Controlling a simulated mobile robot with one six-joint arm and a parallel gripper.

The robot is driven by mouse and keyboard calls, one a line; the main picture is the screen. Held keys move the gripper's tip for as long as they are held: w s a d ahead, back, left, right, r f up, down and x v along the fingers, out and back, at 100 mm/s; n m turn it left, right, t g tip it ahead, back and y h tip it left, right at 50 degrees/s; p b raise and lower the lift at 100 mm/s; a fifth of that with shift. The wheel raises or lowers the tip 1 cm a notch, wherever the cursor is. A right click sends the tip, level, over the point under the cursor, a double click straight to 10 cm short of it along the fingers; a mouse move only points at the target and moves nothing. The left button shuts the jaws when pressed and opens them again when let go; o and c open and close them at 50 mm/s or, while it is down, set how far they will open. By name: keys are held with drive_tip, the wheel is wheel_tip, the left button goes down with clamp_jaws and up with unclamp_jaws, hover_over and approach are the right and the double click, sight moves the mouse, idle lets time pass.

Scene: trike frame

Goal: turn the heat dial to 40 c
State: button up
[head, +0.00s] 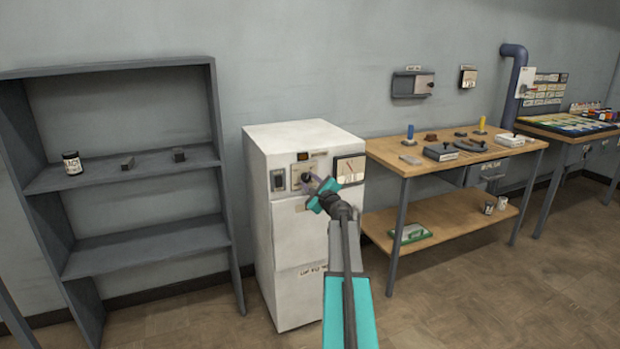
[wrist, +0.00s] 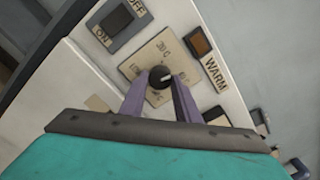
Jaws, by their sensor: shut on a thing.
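The heat dial is a round black knob (wrist: 160,76) on a tan plate (wrist: 143,62) with temperature marks; "20 C" reads at its top in the wrist view. The other marks are too small or covered to read. The plate is on the front of a white cabinet (head: 291,238). My gripper (head: 314,188) is at the cabinet front in the head view. In the wrist view its purple fingers (wrist: 161,95) are shut on the knob, one on each side. The knob's pointer is hard to read.
An ON/OFF switch (wrist: 116,20) and an amber lamp (wrist: 200,41) labelled WARM sit beside the plate. A gauge (head: 350,170) is on the cabinet's right. A grey shelf (head: 130,258) stands left and a wooden workbench (head: 385,152) right. The floor (head: 450,300) at front right is clear.

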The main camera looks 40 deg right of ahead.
drive_tip(key=m+p, duration=0.2)
drive_tip(key=m, duration=0.1)
drive_tip(key=shift+r+m+p, duration=0.1)
drive_tip(key=shift+m+p, duration=0.2)
drive_tip(key=shift+m, duration=0.1)
drive_tip(key=shift+m+p, duration=0.95)
drive_tip(key=shift+m, duration=0.45)
drive_tip(key=shift+f, duration=0.2)
drive_tip(key=o, duration=1)
drive_tip(key=shift+o, duration=0.2)
drive_tip(key=shift+s+a, duration=0.1)
drive_tip(key=v, duration=1.3)
drive_tip(key=shift+s, duration=0.3)
drive_tip(key=shift+a, duration=0.1)
